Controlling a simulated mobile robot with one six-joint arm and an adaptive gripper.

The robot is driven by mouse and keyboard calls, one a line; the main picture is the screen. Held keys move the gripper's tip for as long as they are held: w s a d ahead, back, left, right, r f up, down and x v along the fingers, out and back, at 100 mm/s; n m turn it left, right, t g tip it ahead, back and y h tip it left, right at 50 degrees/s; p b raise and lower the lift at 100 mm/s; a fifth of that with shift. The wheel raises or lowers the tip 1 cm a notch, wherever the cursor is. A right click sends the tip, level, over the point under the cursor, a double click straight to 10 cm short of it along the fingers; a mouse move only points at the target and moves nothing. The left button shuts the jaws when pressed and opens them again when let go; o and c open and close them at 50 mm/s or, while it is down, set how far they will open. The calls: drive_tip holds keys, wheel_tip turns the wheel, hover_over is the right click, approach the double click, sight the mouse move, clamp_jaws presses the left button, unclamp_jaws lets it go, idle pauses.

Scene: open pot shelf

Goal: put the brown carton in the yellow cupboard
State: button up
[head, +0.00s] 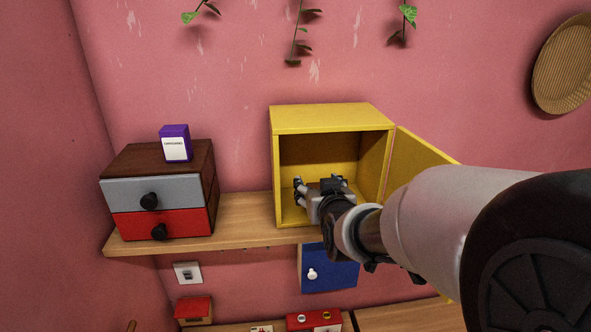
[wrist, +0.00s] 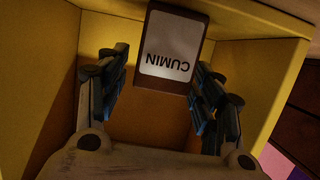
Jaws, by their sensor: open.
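The yellow cupboard (head: 330,117) stands open on the wooden shelf, its door (head: 415,158) swung out to the right. My gripper (head: 322,190) reaches into its opening. In the wrist view, the brown carton (wrist: 187,20) with a white CUMIN label appears inside the yellow walls (wrist: 50,75), upside down in that picture. My open fingers (wrist: 163,65) are on either side of the carton, with gaps visible on both sides. In the head view the carton cannot be made out behind my gripper.
A drawer unit with grey (head: 130,192) and red (head: 135,225) drawers stands left on the shelf, a purple carton (head: 175,144) on top. Bare shelf (head: 243,220) lies between it and the cupboard. A blue cupboard (head: 330,275) is below. Plants hang above.

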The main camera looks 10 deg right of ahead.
drive_tip(key=shift+r, duration=0.1)
drive_tip(key=shift+r+p, duration=0.3)
drive_tip(key=shift+p, duration=0.1)
drive_tip(key=b+v, duration=0.2)
drive_tip(key=v, duration=1)
drive_tip(key=s+f+g, duration=0.5)
drive_tip(key=s, duration=0.7)
drive_tip(key=s+d+f+g, duration=0.1)
drive_tip(key=s+f+g, duration=0.4)
drive_tip(key=s, duration=0.6)
drive_tip(key=shift+s+f, duration=0.25)
drive_tip(key=shift+s, duration=0.15)
